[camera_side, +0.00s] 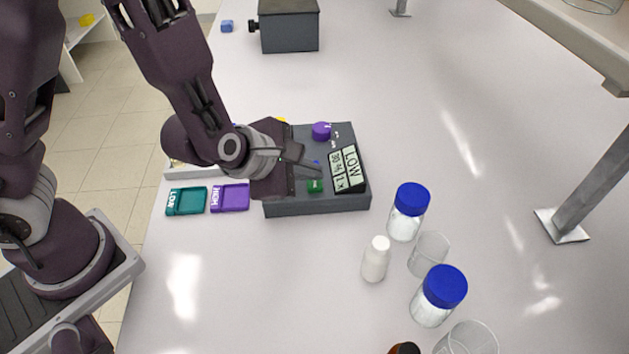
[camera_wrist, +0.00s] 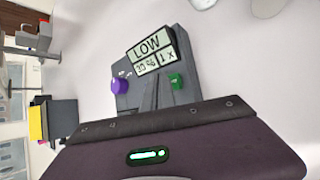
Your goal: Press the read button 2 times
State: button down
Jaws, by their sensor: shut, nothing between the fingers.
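The dark grey rig box (camera_side: 345,203) stands on the bench, with a tilted display (camera_side: 350,168) that reads LOW on its large line and "1 x" on a small one. The display also shows in the wrist view (camera_wrist: 150,48). A purple knob (camera_side: 321,131) and a green button (camera_side: 315,186) are on its top; the wrist view shows the purple knob (camera_wrist: 119,86) and green button (camera_wrist: 176,81) too. I cannot read which control is the read button.
Blue-capped jars (camera_side: 407,214), a white bottle (camera_side: 375,260) and clear beakers stand at front right. A dark box (camera_side: 289,30) is at the back. The bench right of the rig is clear.

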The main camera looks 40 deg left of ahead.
aim_at(310, 186)
jog(key=shift+r, duration=0.25)
jog(key=shift+r, duration=2.5)
dwell(0.7)
notch_tip(310, 186, up, 4)
jog(key=shift+f, duration=0.1)
dwell(0.3)
jog(key=shift+f, duration=4.4)
